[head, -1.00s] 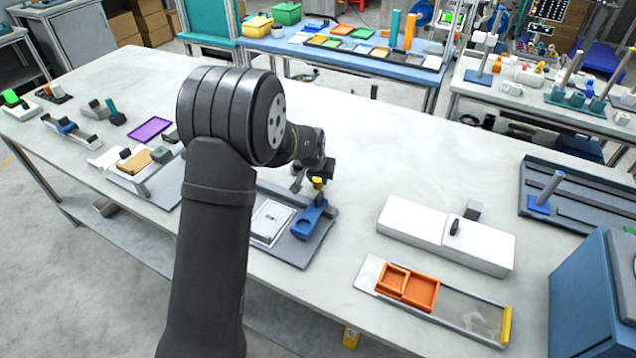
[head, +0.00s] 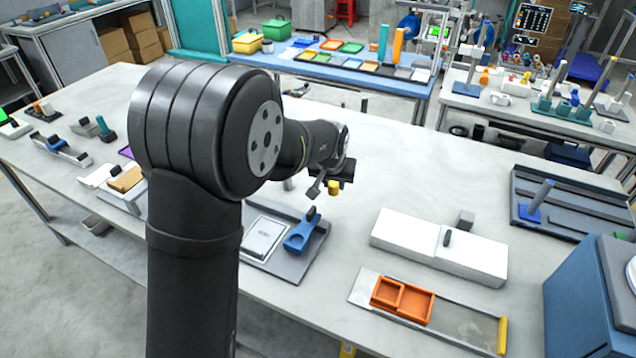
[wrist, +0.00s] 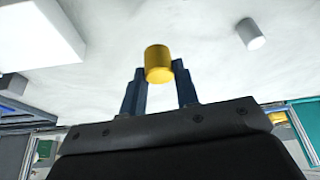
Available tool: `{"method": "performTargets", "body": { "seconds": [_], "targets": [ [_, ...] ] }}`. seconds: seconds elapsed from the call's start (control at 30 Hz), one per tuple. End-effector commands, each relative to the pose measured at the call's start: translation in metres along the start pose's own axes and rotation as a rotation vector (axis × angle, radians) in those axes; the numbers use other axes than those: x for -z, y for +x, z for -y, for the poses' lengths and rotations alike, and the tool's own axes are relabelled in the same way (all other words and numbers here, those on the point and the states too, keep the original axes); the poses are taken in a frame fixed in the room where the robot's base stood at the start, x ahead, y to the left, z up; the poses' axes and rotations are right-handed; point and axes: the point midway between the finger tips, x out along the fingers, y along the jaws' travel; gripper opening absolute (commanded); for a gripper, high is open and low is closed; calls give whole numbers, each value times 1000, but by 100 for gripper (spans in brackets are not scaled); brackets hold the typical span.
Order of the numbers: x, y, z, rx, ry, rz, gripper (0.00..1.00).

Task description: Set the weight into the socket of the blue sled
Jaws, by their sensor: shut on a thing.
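The weight, a short yellow cylinder (head: 334,187), is in my gripper (head: 335,181). In the wrist view it (wrist: 159,62) sits between the tips of the two dark blue fingers (wrist: 161,85). It appears upright and clear of the table. The blue sled (head: 298,236) lies on a grey tray, below and left of the weight in the head view. The sled has a round socket at its near end and a dark knob at its far end. The sled is not clearly identifiable in the wrist view.
The grey tray (head: 287,267) also holds a pale framed plate (head: 265,238). A long white block (head: 470,257) with a dark knob stands to the right. Orange trays (head: 415,305) lie on a rail nearer the front.

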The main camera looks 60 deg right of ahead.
Motion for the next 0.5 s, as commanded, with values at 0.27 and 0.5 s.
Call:
{"method": "performTargets", "body": {
  "seconds": [0.27, 0.5],
  "targets": [
    [-12, -25, -18, 0, -1, 0, 0],
    [-62, -49, 23, -1, -3, 1, 0]
  ]
}}
